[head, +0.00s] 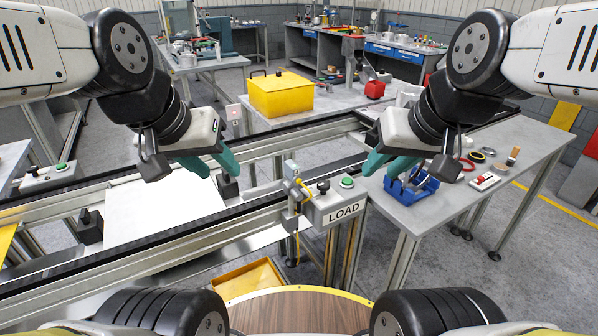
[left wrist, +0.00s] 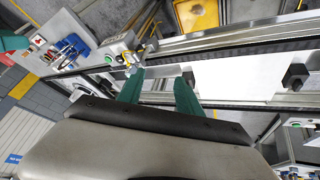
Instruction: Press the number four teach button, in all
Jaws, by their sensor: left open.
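No button marked four or "teach" can be made out. The grey LOAD box (head: 335,203) stands on the near conveyor rail, with a green button (head: 347,182) and a black knob (head: 323,187) on top. The LOAD box also shows in the left wrist view (left wrist: 117,44). Another box with a green button (head: 61,167) is at the far left. My left gripper (head: 216,165) is open and empty above the conveyor, left of the LOAD box; its teal fingers show apart in the left wrist view (left wrist: 158,88). My right gripper (head: 388,165) has its teal fingers apart, right of the LOAD box.
A white plate (head: 160,212) lies between the conveyor rails (head: 120,262), with black blocks (head: 90,226) beside it. A yellow box (head: 281,97) stands on the table behind. A blue holder (head: 411,190) and small tools are on the right table (head: 470,212). A yellow tray (head: 246,281) is below.

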